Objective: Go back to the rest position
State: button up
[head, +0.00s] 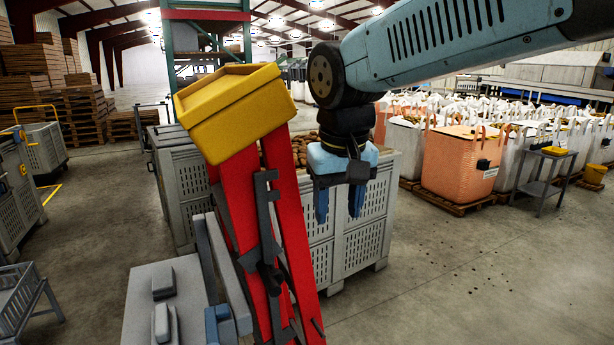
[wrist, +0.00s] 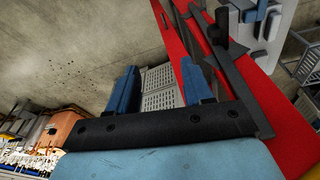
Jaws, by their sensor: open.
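My gripper (head: 338,204) hangs from my light-blue arm near the middle of the head view, with its blue fingers pointing down. The fingers are apart with nothing between them. It appears in front of a grey slatted crate (head: 362,247); the gap between them cannot be judged. In the wrist view, the two blue fingers of my gripper (wrist: 162,88) stand apart, and the grey crate (wrist: 160,88) shows between and beyond them. No rest position is marked in either view.
A red frame (head: 290,215) with a yellow box (head: 232,108) on top stands left of my gripper. Orange bulk bags (head: 458,168) on pallets and a small grey stand (head: 540,182) are at the right.

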jog(key=s+d+f+m+t, duration=0.1)
jog(key=s+d, duration=0.1)
jog(key=d, duration=0.7)
jog(key=s+d+f+m+t, duration=0.1)
jog(key=s+d+m+t, duration=0.1)
jog(key=d, duration=0.8)
jog(key=shift+s+d+f, duration=0.25)
jog(key=shift+s+f, duration=0.1)
jog(key=shift+s, duration=0.1)
jog(key=shift+c, duration=0.6)
